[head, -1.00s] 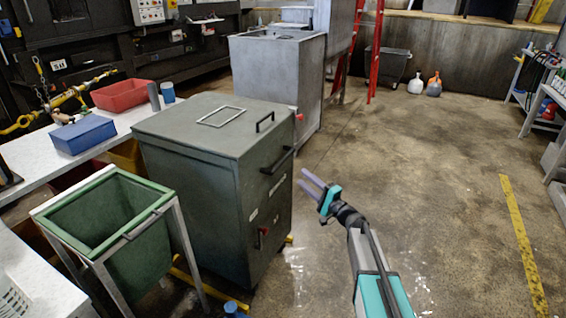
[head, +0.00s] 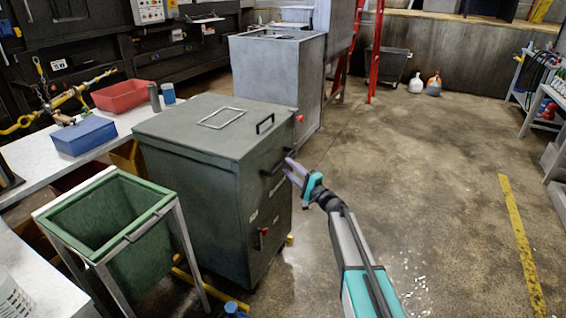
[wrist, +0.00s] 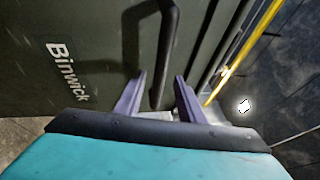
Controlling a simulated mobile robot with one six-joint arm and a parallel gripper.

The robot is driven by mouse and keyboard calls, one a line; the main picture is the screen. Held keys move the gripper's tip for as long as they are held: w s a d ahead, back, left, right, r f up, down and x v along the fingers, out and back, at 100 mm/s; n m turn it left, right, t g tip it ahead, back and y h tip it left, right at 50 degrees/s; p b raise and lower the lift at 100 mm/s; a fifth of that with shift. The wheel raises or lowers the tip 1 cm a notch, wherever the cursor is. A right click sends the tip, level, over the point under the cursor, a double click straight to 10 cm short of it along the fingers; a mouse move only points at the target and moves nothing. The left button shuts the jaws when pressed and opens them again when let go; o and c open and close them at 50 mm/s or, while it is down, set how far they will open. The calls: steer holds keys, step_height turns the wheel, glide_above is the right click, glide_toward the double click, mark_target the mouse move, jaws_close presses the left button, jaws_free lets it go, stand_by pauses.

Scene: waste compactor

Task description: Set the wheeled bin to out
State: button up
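A dark green-grey box-shaped bin unit (head: 200,205) stands left of centre in the head view, with a black bar handle (head: 277,163) high on its right-hand face. No wheels show, so I cannot tell for certain that it is the wheeled bin. In the wrist view, its face with the "Binwick" label (wrist: 67,72) fills the left. My gripper (head: 288,170) is at this handle. In the wrist view, my gripper (wrist: 158,98) is open, and the end of the handle (wrist: 169,45) lies between its two purple fingers, with gaps on both sides.
A green open tub (head: 115,225) in a metal frame stands at the near left. A red latch (head: 263,232) sits low on the unit's face. A grey cabinet (head: 275,80) and a red ladder (head: 375,50) stand behind. The floor (head: 440,150) to the right is clear.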

mark_target(283, 162)
steer(key=shift+p+x, duration=0.35)
steer(key=shift+x, duration=2.05)
jaws_close()
